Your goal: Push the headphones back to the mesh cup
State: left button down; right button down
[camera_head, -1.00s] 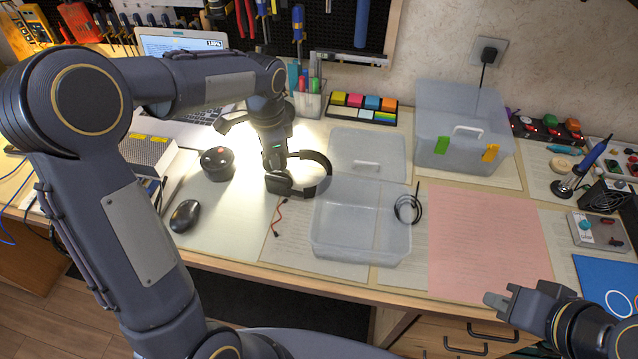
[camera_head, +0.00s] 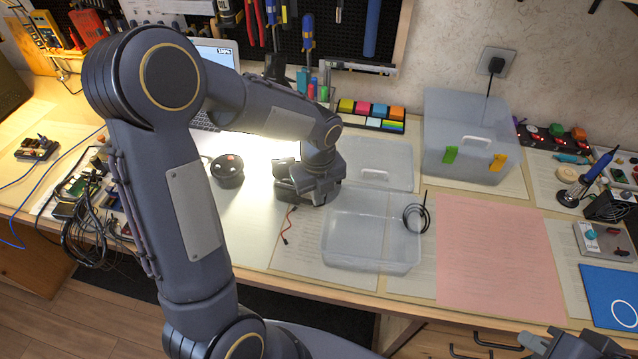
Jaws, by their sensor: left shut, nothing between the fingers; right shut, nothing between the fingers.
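My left gripper (camera_head: 294,183) is low over the desk, just behind the left end of the clear open bin, and is shut. Its hand and wrist cover the spot where the black headphones stood, so I cannot make the headphones out or tell whether the gripper touches them. The pen cup at the back is mostly hidden behind my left arm; the coloured pens (camera_head: 313,88) in it show above the forearm, and its mesh cannot be made out. My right gripper (camera_head: 533,341) is at the bottom right edge, shut and partly cut off, away from these things.
The clear bin (camera_head: 372,262) stands at the front, with a black cable coil (camera_head: 414,217) at its right. A clear lid (camera_head: 375,180) lies behind it. A round black device (camera_head: 227,172) is left of my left gripper. Sticky notes (camera_head: 371,112) lie behind. The pink sheet (camera_head: 495,260) is bare.

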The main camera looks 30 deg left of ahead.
pick_arm(q)
jog(key=shift+f, duration=1.65)
jog(key=shift+a, duration=0.1)
jog(key=w+a, duration=0.2)
jog(key=w+a+p, duration=0.1)
jog(key=w+a, duration=0.1)
jog(key=a, duration=0.1)
jog(key=w+a+p, duration=0.1)
jog(key=w+a, duration=0.1)
jog(key=a, duration=0.1)
jog(key=shift+w+r, duration=0.1)
jog(key=shift+w, duration=0.15)
jog(key=shift+w+a, duration=0.3)
jog(key=shift+a, duration=0.15)
jog(key=shift+p, duration=0.3)
